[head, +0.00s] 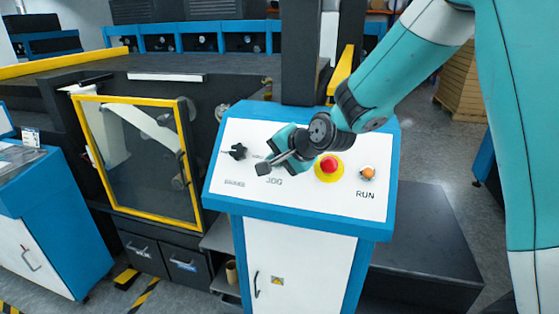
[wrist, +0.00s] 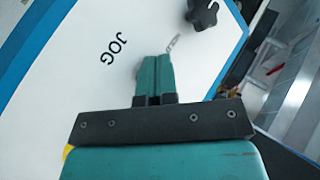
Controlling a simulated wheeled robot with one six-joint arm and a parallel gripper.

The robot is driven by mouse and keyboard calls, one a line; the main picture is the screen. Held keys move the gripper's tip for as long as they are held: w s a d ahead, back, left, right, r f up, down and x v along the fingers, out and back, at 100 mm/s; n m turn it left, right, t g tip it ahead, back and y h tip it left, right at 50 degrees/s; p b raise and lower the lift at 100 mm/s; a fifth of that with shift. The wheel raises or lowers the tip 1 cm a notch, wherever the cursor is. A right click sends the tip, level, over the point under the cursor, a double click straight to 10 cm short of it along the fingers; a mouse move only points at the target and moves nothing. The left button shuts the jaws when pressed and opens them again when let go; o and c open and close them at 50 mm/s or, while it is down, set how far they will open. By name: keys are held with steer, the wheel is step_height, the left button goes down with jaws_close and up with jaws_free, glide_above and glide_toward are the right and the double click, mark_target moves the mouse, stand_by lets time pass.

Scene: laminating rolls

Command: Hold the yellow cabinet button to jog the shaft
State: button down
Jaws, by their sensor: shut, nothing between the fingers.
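The white sloped panel of the blue cabinet (head: 225,190) carries the "JOG" label (head: 274,181). The label also shows in the wrist view (wrist: 113,48). I cannot see the yellow button; my gripper (head: 268,164) covers the panel just above the label. In the wrist view my gripper (wrist: 154,60) has its two teal fingers together and empty, over the panel beside the label. I cannot tell whether the fingertips touch anything.
A black star knob (head: 237,151) sits left of my gripper. A red button on a yellow ring (head: 329,167) and an orange button (head: 367,172) above "RUN" lie to the right. A yellow-framed guard (head: 190,165) stands at left.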

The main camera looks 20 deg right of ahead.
steer(key=shift+f, duration=0.1)
steer(key=shift+w+d+f+b, duration=0.2)
steer(key=shift+w+b, duration=0.1)
steer(key=shift+w+d+f, duration=0.15)
steer(key=shift+w+f, duration=0.1)
stand_by(0.8)
stand_by(2.9)
steer(key=shift+s+a+r, duration=0.35)
steer(key=shift+s+r, duration=0.15)
steer(key=shift+r, duration=0.05)
steer(key=s+a+r+p, duration=0.2)
steer(key=r+p, duration=0.1)
steer(key=shift+s+r, duration=0.25)
steer(key=shift+s, duration=0.15)
stand_by(0.9)
